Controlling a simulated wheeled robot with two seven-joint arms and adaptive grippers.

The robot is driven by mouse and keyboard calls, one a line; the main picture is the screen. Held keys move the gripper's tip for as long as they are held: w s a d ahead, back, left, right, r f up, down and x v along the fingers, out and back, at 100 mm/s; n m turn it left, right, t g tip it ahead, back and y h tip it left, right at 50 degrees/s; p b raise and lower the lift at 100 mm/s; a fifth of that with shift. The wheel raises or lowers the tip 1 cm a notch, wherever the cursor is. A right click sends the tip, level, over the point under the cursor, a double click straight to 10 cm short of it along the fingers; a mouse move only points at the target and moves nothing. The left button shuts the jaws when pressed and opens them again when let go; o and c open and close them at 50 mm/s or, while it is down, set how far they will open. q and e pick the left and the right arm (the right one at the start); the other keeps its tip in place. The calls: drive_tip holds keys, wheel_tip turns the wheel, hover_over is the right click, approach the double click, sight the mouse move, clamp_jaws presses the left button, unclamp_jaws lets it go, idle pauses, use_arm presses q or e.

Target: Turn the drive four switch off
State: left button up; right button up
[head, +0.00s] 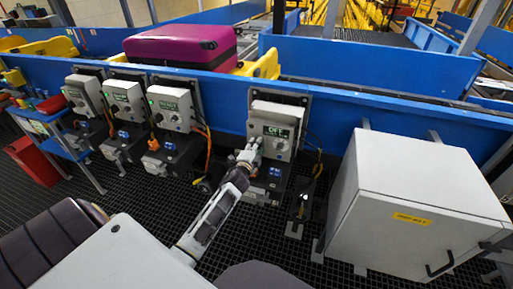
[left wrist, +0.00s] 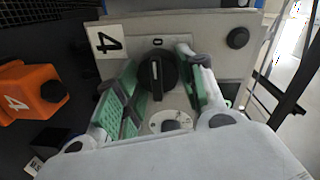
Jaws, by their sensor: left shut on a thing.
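The drive four control box (head: 273,127) is a light grey unit on the blue conveyor side, with a small display (head: 276,131) that reads OFF in green. In the left wrist view, its switch (left wrist: 157,75) is a round black knob with a pale line, beside a "4" label (left wrist: 107,42) and a "0" mark. My left gripper (head: 252,151) reaches the box front; in the wrist view its green-padded fingers (left wrist: 157,88) lie on both sides of the knob, shut on it. In the head view the gripper hides the knob. My right gripper is not in view.
Several similar control boxes (head: 172,108) stand to the left. A magenta suitcase (head: 182,46) lies on the conveyor behind. A large grey cabinet (head: 417,190) stands close on the right. An orange block marked 4 (left wrist: 24,92) is left of the switch in the wrist view.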

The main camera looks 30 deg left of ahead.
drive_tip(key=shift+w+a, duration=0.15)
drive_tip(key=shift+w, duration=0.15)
use_arm(q)
drive_tip(key=o, duration=0.8)
drive_tip(key=shift+o, duration=1)
drive_tip(key=shift+s, duration=0.2)
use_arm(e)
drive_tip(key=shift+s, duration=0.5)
use_arm(q)
drive_tip(key=shift+s+d, duration=0.25)
drive_tip(key=shift+s, duration=0.45)
drive_tip(key=v, duration=1)
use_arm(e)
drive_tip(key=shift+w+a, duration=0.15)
